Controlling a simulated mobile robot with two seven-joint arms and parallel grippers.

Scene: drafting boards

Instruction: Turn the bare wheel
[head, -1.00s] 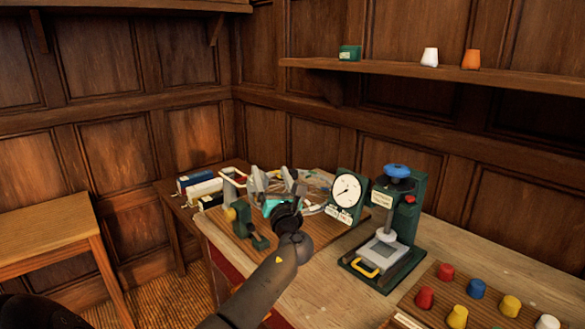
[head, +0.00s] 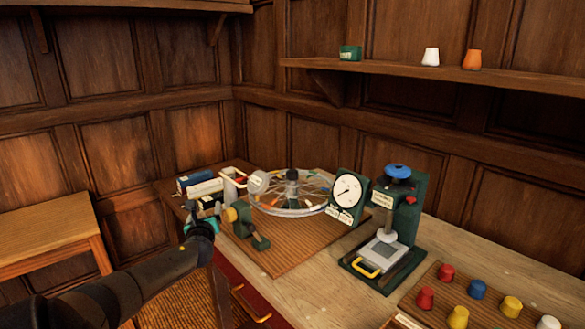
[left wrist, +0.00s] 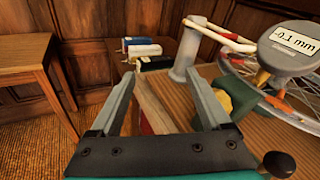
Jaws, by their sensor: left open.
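The bare wheel (head: 322,207) is a silver spoked rim without a tyre. It lies flat above a ribbed wooden board, with a dark hub at its centre and small coloured marks on its spokes. Part of its rim and spokes shows at the right of the left wrist view (left wrist: 282,108). My left gripper (head: 197,224) is open and empty, left of the wheel and apart from it, by the board's left edge. Its two spread fingers show in the left wrist view (left wrist: 160,80) with nothing between them. My right gripper is not in view.
A round grey gauge labelled -0.1 mm (left wrist: 290,48) and a green clamp with a yellow knob (head: 244,222) stand between gripper and wheel. A dial (head: 347,191) and a green press (head: 403,205) stand right of it. Boxes (head: 197,183) lie behind left.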

